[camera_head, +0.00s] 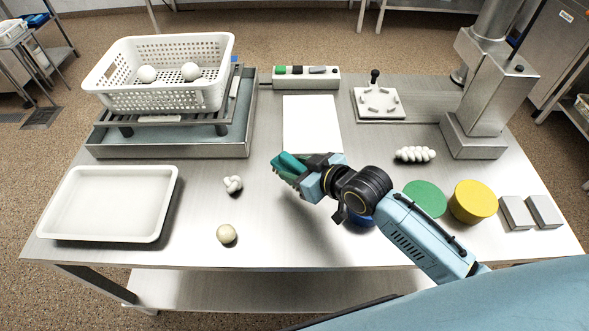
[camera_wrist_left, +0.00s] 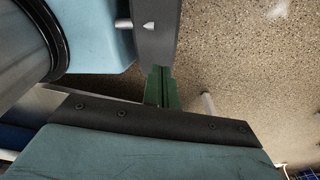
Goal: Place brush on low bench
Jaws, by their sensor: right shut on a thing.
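My right gripper (camera_head: 287,168) is above the middle of the steel table, pointing left. Its green fingers are shut on a narrow thing, taken as the brush; fingers hide most of it and its shape is unclear. A low slatted bench (camera_head: 172,121) stands in the grey tray at the back left, left of and behind this gripper. A white basket rests on it. My left gripper (camera_wrist_left: 161,88) shows only in the left wrist view; its green fingertips lie together, empty, over the floor.
The white basket (camera_head: 165,98) holds two pale balls. A white tray (camera_head: 110,202) lies front left, with a knotted white piece (camera_head: 233,184) and a ball (camera_head: 226,234) right of it. Green (camera_head: 425,198) and yellow (camera_head: 473,200) discs lie right. A white board (camera_head: 311,124) lies behind the gripper.

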